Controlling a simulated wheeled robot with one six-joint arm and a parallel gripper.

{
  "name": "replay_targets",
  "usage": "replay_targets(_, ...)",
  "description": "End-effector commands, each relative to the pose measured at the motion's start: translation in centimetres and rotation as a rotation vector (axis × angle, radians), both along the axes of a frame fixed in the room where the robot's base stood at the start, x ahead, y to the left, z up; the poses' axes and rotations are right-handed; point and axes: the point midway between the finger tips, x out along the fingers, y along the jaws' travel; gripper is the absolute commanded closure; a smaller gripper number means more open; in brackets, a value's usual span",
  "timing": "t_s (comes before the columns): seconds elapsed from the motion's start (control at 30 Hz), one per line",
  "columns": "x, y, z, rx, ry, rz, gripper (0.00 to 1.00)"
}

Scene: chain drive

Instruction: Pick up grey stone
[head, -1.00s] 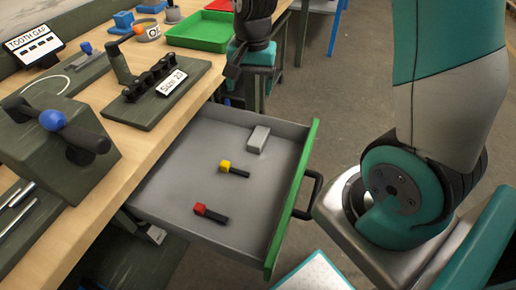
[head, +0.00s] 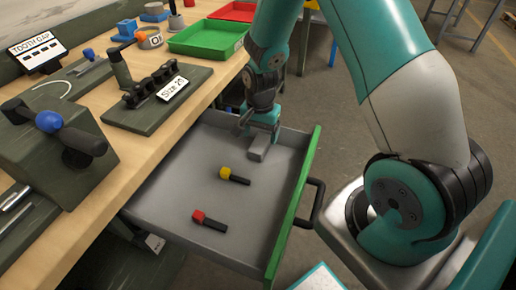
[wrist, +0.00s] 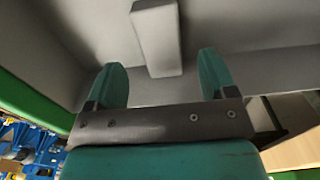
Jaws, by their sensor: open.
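The grey stone (head: 258,148) is a plain light-grey block lying on the drawer floor near its far end. In the wrist view the stone (wrist: 156,38) lies ahead of the two fingers, in line with the gap between them. My gripper (head: 262,131) is above the far end of the drawer, close over the stone, and partly hides it in the head view. In the wrist view my gripper (wrist: 162,85) is open, with its green fingers apart and nothing held. I cannot tell the exact height between fingers and stone.
The open grey drawer (head: 185,185) has a green front (head: 293,205). In it lie a yellow-headed piece (head: 226,173) and a red-headed piece (head: 199,216), each with a black shaft. The workbench (head: 85,195) at the left carries fixtures and a green tray (head: 205,37).

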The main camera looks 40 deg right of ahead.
Motion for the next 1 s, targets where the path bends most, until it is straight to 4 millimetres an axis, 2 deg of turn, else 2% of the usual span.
replay_targets(0.2, -0.1, -0.1, -3.5, 0.001, 0.004, -0.001, 0.22)
replay_targets(0.3, 0.0, -0.1, -4.4, 0.001, 0.003, -0.001, 0.22)
replay_targets(0.57, 0.0, -0.1, -4.6, 0.001, 0.001, -0.002, 0.22)
replay_targets(0.8, 0.0, -0.1, -4.5, 0.000, 0.001, -0.001, 0.78)
replay_targets(0.87, 0.0, -0.1, -4.5, 0.000, 0.000, -0.001, 0.90)
replay_targets(1.0, 0.0, -0.1, -4.5, 0.001, 0.001, -0.001, 0.90)
